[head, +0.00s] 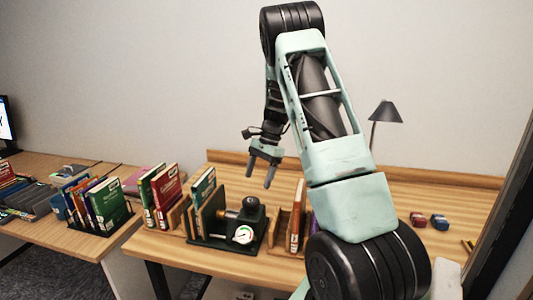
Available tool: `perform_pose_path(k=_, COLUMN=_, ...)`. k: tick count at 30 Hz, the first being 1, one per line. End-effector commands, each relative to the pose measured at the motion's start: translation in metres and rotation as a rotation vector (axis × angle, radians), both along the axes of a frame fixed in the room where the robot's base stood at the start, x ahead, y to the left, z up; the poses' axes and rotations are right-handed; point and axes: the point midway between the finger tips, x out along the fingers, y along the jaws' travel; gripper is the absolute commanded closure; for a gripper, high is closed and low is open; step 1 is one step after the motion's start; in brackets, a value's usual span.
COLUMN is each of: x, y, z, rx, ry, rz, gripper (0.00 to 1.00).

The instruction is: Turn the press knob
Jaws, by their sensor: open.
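A dark green press (252,219) stands on the wooden desk, among upright books. A round dark knob (250,202) sits on top of it, and a white dial gauge (242,236) is on its front. A brassy cylinder shows at its left side. My gripper (260,174) hangs above the press with its fingers pointing down. It is open and empty, apart from the knob. The knob's marks are too small to read.
Books in holders (165,196) stand left of the press, and more books (298,215) stand close on its right. A dark lamp (385,112) stands at the back right. Small red and blue objects (438,222) lie on the right. The desk's right middle is clear.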

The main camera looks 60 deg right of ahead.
Motion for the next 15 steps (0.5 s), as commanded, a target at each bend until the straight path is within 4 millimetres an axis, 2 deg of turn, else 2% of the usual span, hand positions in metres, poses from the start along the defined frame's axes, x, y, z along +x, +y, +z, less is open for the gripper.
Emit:
perform_pose_path(k=9, x=-0.006, y=-0.026, z=0.063, rx=-0.003, ry=-0.001, rz=-0.001, gripper=0.27)
perform_pose_path(k=15, x=-0.008, y=-0.035, z=0.084, rx=-0.002, ry=0.000, rz=0.000, gripper=0.27)
